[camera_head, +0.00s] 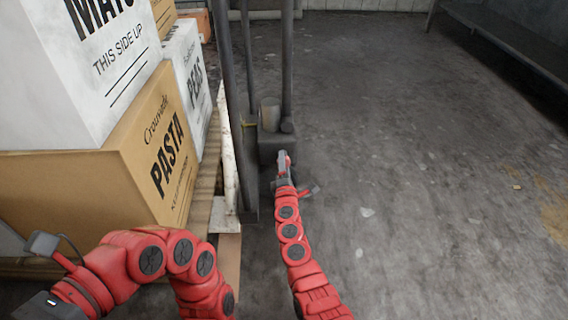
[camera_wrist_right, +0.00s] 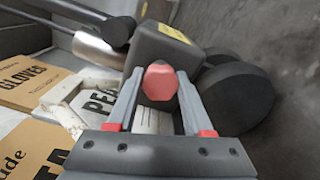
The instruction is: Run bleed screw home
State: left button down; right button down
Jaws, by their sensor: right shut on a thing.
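In the right wrist view, my right gripper (camera_wrist_right: 160,95) is shut on a red faceted knob (camera_wrist_right: 160,80), which looks like the bleed screw's head. The knob sits against the dark pump block (camera_wrist_right: 172,46) of a pallet truck. Its thread is hidden, so I cannot tell how deep it sits. In the head view, my right gripper (camera_head: 284,163) reaches the front of the pump block (camera_head: 272,150), and the knob is hard to make out. My left gripper's grey body (camera_head: 48,306) is at the bottom left corner; its fingers are out of frame.
A metal cylinder (camera_head: 269,114) and dark upright posts (camera_head: 287,60) rise by the block. Dark wheels (camera_wrist_right: 237,97) are on its right. A pallet stacked with cartons, including a PASTA box (camera_head: 170,165), stands left. Concrete floor (camera_head: 430,170) at right is mostly clear.

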jog(key=shift+f, duration=0.15)
dwell(0.3)
jog(key=shift+c, duration=1.5)
grip_release()
